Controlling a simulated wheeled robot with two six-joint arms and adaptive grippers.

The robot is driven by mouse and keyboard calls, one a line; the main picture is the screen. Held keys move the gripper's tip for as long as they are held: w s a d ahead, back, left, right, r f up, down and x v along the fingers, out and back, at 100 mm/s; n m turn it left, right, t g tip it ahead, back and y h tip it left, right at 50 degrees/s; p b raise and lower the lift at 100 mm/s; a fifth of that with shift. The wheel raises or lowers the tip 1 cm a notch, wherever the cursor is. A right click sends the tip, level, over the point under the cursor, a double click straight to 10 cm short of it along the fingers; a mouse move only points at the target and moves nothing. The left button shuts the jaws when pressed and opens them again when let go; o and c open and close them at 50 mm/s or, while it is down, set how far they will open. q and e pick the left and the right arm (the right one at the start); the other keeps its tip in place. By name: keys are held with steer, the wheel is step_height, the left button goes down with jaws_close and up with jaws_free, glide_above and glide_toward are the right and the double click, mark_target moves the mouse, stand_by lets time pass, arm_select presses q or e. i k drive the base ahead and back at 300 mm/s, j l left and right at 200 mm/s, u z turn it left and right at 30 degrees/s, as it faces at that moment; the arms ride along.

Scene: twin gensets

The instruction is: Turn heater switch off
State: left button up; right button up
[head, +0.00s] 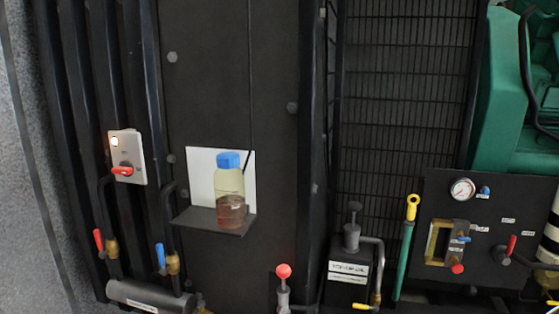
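A grey switch box (136,158) is mounted on the dark ribbed panel at the left of the head view. It carries a red rotary knob (122,170), whose handle looks roughly horizontal. A small round lamp (115,141) above the knob glows whitish. The lettering on the box is too small to read, so I cannot confirm that this is the heater switch. Neither of my grippers shows in the head view.
A bottle with a blue cap (229,187) stands on a small shelf (190,220) right of the box. Below the box are pipes, a red-handled valve (98,240) and a blue-handled valve (161,255). A gauge panel (440,190) is at the right.

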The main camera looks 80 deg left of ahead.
mark_target(125, 169)
steer(key=u, duration=3.7)
